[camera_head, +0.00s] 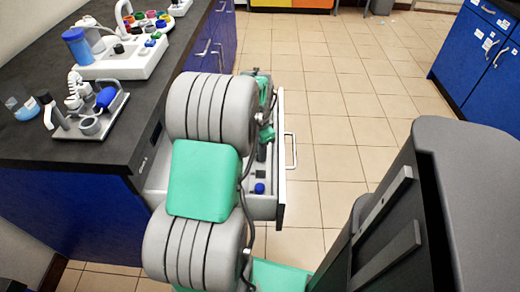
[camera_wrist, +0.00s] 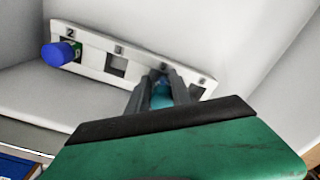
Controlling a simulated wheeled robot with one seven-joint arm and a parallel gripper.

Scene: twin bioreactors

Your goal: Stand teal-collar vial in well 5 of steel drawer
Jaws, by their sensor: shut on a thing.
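My gripper (camera_wrist: 162,82) is shut on the teal-collar vial (camera_wrist: 162,95), whose teal part shows between the two fingers in the wrist view. It is over the white rack (camera_wrist: 90,48) inside the open steel drawer (camera_head: 264,208). The rack has a row of square wells with small number labels; a 2 reads at the left, the others are too small to read surely. One empty well shows left of my fingers and another to their right. The vial's lower end is hidden, so I cannot tell whether it is in a well. In the head view my arm mostly hides my gripper.
A blue-capped vial (camera_wrist: 58,53) stands at the rack's left end by the 2; its cap also shows in the head view (camera_head: 259,188). Drawer walls close in around my gripper. The dark counter (camera_head: 40,150) with lab racks is left; tiled floor (camera_head: 330,150) is clear right.

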